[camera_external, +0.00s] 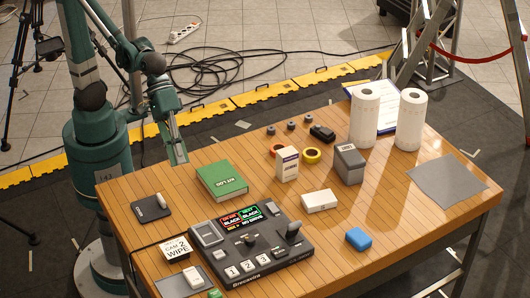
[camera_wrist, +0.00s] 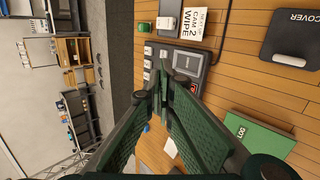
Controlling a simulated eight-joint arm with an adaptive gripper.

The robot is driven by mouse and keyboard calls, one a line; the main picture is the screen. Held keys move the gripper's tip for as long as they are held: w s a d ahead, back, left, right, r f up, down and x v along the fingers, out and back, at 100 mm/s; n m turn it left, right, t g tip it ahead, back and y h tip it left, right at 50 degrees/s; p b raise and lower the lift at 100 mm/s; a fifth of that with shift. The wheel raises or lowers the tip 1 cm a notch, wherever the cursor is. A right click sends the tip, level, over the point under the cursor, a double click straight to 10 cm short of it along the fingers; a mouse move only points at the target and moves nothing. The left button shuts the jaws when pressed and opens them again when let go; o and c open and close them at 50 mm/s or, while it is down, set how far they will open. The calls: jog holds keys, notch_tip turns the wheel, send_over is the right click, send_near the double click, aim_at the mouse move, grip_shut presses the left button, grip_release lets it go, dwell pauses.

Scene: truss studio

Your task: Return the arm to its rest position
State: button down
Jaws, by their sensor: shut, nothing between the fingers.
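My arm is green and rises at the left of the table in the external view. My gripper (camera_external: 179,158) points down beside the table's left far edge, above the tabletop and to the left of the green book (camera_external: 222,181). In the wrist view my gripper (camera_wrist: 164,80) shows as two long green fingers that come together at the tips, shut with nothing held. The green book also shows in the wrist view (camera_wrist: 256,134), to the right of the fingers.
A tripod (camera_external: 18,60) stands at far left. Cables (camera_external: 210,75) lie on the floor behind.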

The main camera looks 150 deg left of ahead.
jog(key=s+d+f+m, duration=0.1)
jog(key=s+d+m, duration=0.3)
jog(key=s+m, duration=0.2)
jog(key=s+d+f+m+g, duration=0.1)
jog(key=s+d+f+m, duration=0.1)
jog(key=s+m, duration=0.4)
jog(key=s+d+f+m, duration=0.2)
jog(key=s+d+m, duration=0.3)
jog(key=s, duration=0.8)
jog(key=shift+s+d+f+m+g+y, duration=0.3)
jog(key=shift+m+y, duration=0.1)
jog(key=shift+m, duration=0.3)
jog(key=shift+w, duration=0.1)
